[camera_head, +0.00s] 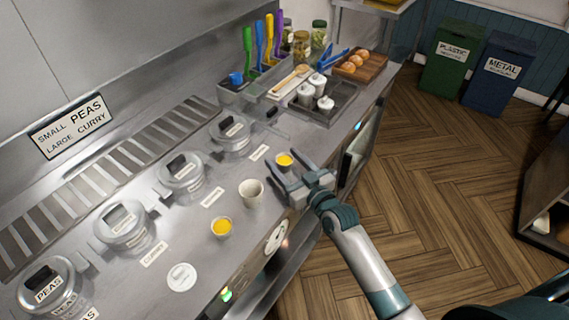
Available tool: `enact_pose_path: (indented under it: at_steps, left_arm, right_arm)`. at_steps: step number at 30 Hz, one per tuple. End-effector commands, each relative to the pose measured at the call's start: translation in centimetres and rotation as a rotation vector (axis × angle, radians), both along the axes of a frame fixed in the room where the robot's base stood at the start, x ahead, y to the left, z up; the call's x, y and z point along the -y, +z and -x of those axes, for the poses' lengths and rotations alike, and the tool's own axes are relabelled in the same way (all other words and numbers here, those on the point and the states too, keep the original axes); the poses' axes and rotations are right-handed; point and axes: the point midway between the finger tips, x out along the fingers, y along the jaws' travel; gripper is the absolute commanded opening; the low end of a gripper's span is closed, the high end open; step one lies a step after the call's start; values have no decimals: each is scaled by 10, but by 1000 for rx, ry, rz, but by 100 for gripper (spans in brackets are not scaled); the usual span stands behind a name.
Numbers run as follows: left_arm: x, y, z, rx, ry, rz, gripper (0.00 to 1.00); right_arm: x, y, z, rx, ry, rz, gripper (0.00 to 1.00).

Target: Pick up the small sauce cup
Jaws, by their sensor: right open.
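Two cups with yellow contents are on the steel counter (190,255). One sauce cup (285,160) is just behind my right gripper and looks smaller. The other yellow-filled cup (221,228) is nearer, to the left of the gripper. An empty-looking pale cup (251,193) stands between them, close to the fingertips. My right gripper (287,184) is open, with nothing seen between its fingers, low over the counter's front edge. Its fingers point left. The picture does not show whether it touches anything. My left gripper is out of view.
Several lidded pots (182,172) line the back of the counter, with labels in front. A white disc (181,277) lies near the front edge. White shakers (306,95) stand in a tray beyond. Utensils and a wooden board with buns (358,66) are farther back.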

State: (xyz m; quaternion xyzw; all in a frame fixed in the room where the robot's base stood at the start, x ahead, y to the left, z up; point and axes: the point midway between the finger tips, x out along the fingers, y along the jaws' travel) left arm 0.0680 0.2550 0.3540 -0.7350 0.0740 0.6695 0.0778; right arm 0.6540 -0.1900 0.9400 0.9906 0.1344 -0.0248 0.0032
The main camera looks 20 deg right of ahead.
Motion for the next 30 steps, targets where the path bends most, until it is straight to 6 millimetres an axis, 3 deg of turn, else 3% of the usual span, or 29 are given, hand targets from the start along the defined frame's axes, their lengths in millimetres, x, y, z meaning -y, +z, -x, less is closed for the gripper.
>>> enact_pose_path:
  at_steps: [15, 30]
  left_arm:
    - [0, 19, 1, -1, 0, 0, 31]
    - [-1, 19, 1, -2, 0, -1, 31]
  right_arm:
    - [-9, -6, -46, -1, -1, 0, 58]
    - [-9, -6, -47, 0, -1, 0, 58]
